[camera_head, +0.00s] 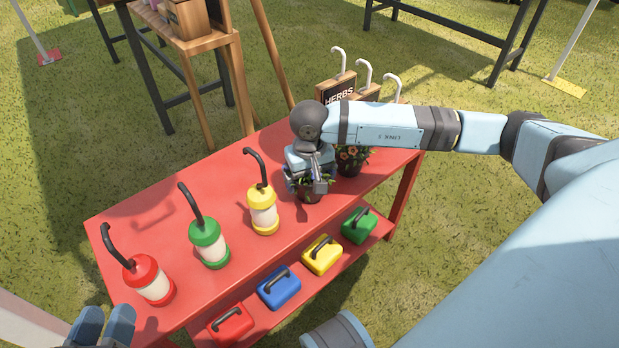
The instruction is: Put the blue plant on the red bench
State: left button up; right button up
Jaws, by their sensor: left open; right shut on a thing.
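The red bench (160,218) runs diagonally across the middle, with a lower shelf. My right gripper (308,182) reaches in from the right and points down over the bench's far right part. It is shut on the blue plant, whose dark pot (311,195) shows below the fingers. The gripper hides most of its leaves and flowers. The pot is at the bench top; I cannot tell whether it touches. A plant with orange flowers (352,158) stands just right of it. My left gripper (103,326) is open and empty at the lower left, beside the bench's near end.
Red (150,281), green (208,243) and yellow (262,210) lanterns with dark hooked handles stand along the bench top. Several coloured boxes (279,287) sit on the lower shelf. A herbs sign box (338,92) with white hooks stands behind the bench. A wooden stand (205,45) is at the back left.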

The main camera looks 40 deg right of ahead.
jog(key=shift+f, duration=0.2)
jog(key=o, duration=0.8)
jog(key=shift+r, duration=0.25)
pick_arm(q)
notch_tip(320, 180, up, 6)
jog(key=t+p, duration=0.2)
jog(key=p, duration=0.2)
jog(key=shift+s+a+n, duration=0.15)
jog(key=shift+n, duration=0.25)
pick_arm(e)
notch_tip(320, 180, up, 12)
pick_arm(q)
jog(key=shift+f, duration=0.1)
